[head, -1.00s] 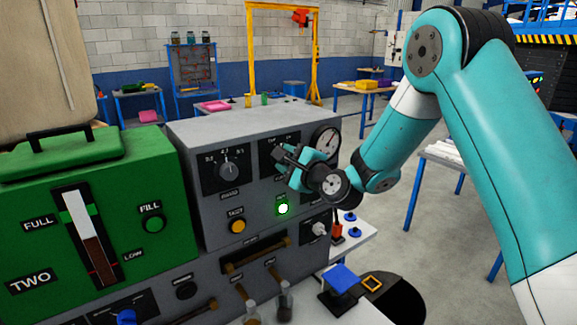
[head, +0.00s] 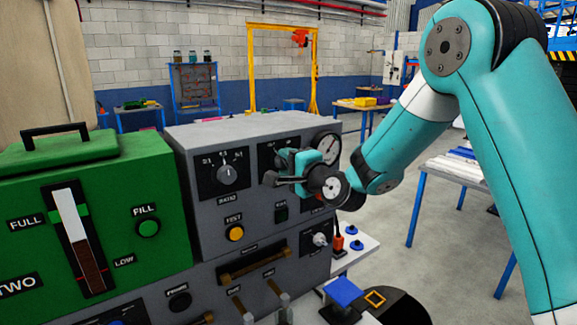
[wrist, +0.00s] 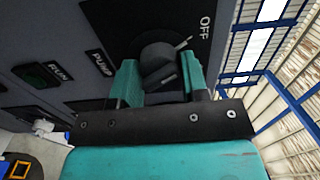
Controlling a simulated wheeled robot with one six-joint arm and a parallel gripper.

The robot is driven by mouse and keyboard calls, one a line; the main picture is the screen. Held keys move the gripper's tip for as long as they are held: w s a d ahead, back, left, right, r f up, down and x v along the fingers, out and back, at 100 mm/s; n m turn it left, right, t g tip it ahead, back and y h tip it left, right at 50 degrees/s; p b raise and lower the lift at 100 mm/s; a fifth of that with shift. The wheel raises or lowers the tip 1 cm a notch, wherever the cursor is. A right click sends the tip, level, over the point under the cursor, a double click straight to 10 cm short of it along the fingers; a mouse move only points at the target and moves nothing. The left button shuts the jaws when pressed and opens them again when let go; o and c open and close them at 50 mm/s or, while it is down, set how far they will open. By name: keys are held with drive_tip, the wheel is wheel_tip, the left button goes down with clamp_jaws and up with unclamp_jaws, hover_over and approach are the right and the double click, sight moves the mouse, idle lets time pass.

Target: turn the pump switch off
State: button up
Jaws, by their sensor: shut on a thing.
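The pump switch is a dark rotary knob (wrist: 157,62) on a black plate marked PUMP and OFF in the wrist view. Its pale pointer mark lies towards the OFF label (wrist: 205,27). My gripper (wrist: 160,82) has its teal fingers on both sides of the knob, shut on it. In the head view my gripper (head: 284,170) is at the upper right of the grey panel's front, and its fingers and wrist hide most of the switch. The RUN lamp (wrist: 35,73) is dark green and unlit, and it also looks dark in the head view (head: 281,212).
A round gauge (head: 327,148) sits right of my gripper. The ratio knob (head: 226,175) and yellow TEST button (head: 236,233) are to its left. A green machine (head: 90,220) stands at the left.

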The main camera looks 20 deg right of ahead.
drive_tip(key=o, duration=0.9)
drive_tip(key=b+v, duration=1)
drive_tip(key=v, duration=0.7)
drive_tip(key=shift+s+b, duration=0.2)
drive_tip(key=shift+b, duration=0.15)
